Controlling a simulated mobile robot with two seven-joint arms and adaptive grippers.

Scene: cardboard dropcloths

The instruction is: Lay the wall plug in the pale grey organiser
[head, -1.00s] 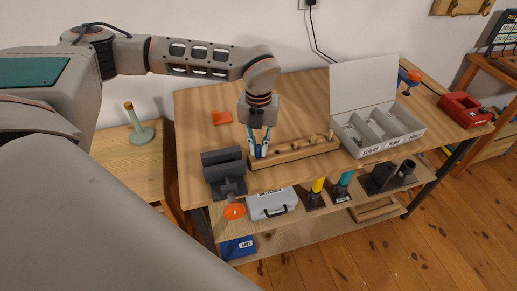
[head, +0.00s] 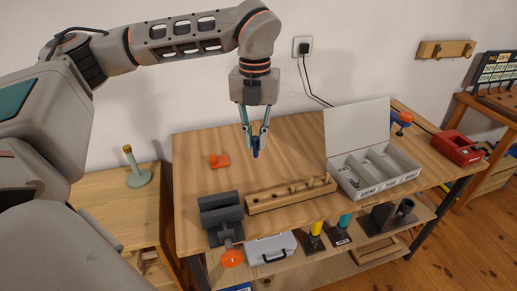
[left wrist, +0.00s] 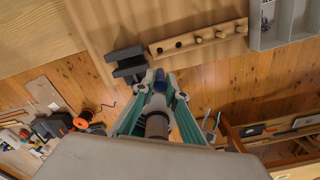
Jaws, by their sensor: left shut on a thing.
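The wall plug, a small blue piece (head: 255,152), is between the fingertips of my left gripper (head: 255,146), which is shut on it and points down above the workbench. In the left wrist view the blue plug (left wrist: 159,83) shows between the fingers of the gripper (left wrist: 160,80), partly hidden by them. The pale grey organiser (head: 380,182) stands open to the right on the bench, its lid raised at the back and its compartments facing up. A corner of it shows at the top right of the left wrist view (left wrist: 284,42). My right gripper is not in view.
A wooden rack (head: 262,203) with several pegs lies between the gripper and the bench's front edge. A dark grey vise (head: 220,214) is at the front left, an orange object (head: 219,160) behind it. A red case (head: 458,148) sits right of the organiser.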

